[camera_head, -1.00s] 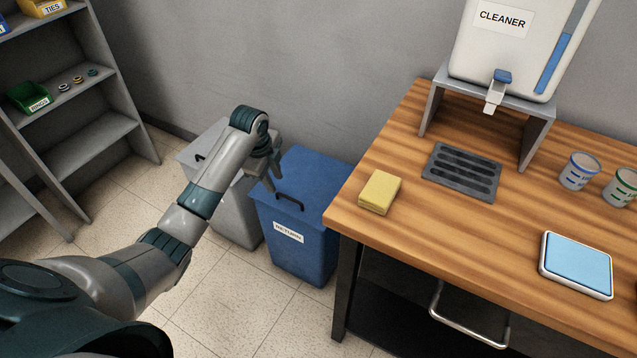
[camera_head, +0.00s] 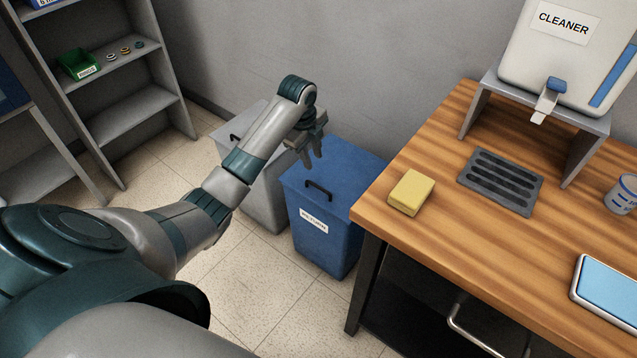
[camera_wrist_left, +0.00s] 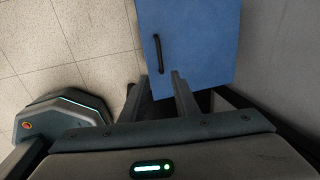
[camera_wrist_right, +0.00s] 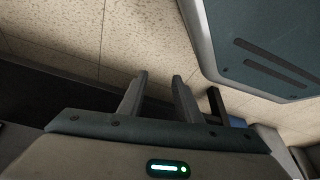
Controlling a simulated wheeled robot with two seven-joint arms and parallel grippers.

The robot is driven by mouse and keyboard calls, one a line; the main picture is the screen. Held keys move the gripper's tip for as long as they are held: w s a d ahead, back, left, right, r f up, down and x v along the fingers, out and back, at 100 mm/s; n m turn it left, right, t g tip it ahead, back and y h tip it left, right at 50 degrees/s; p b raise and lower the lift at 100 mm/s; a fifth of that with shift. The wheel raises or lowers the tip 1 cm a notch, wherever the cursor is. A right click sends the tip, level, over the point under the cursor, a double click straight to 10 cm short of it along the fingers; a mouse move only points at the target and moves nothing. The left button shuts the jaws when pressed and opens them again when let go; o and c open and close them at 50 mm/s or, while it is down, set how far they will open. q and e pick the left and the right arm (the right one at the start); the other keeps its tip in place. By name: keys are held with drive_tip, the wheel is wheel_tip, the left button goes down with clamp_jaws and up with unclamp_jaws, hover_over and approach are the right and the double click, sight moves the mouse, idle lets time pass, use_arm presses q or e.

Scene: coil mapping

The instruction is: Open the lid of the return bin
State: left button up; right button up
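The return bin (camera_head: 325,238) is a blue box with a white label, standing on the floor beside the wooden table. Its lid (camera_head: 345,172) is down, with a dark handle (camera_head: 318,190) near the front edge. In the left wrist view the blue lid (camera_wrist_left: 200,40) and its handle (camera_wrist_left: 159,53) show in front of the fingers. My left gripper (camera_head: 312,160) is above the lid near the handle, open and empty; its parted fingers show in the left wrist view (camera_wrist_left: 160,78). My right gripper (camera_wrist_right: 160,77) is open and empty over the floor, seen only in its wrist view.
A grey bin (camera_head: 262,190) stands left of the blue one. The wooden table (camera_head: 440,240) is close on the right, with a yellow sponge (camera_head: 411,192) near its edge. A wall is behind the bins. A grey shelf (camera_head: 130,110) stands at left. Floor in front is open.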

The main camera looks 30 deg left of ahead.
sight(319, 187)
use_arm(q)
drive_tip(key=f, duration=0.4)
drive_tip(key=w+f, duration=0.1)
drive_tip(key=f, duration=0.3)
drive_tip(key=w+f, duration=0.1)
drive_tip(key=f, duration=0.3)
drive_tip(key=shift+w+d+f+b, duration=0.15)
drive_tip(key=shift+w+f+b, duration=0.1)
drive_tip(key=shift+f+b, duration=0.15)
drive_tip(key=shift+w+f, duration=0.15)
drive_tip(key=shift+f, duration=0.7)
use_arm(e)
drive_tip(key=shift+s+d+f+g, duration=0.1)
drive_tip(key=shift+s+d+g, duration=0.1)
drive_tip(key=shift+d, duration=0.2)
drive_tip(key=shift+s+d+f+g, duration=0.1)
drive_tip(key=shift+s+d+g, duration=0.1)
drive_tip(key=shift+d, duration=0.2)
use_arm(q)
drive_tip(key=shift+c, duration=0.3)
use_arm(e)
drive_tip(key=shift+a, duration=0.15)
use_arm(q)
drive_tip(key=c, duration=0.5)
clamp_jaws()
use_arm(e)
drive_tip(key=shift+a, duration=0.35)
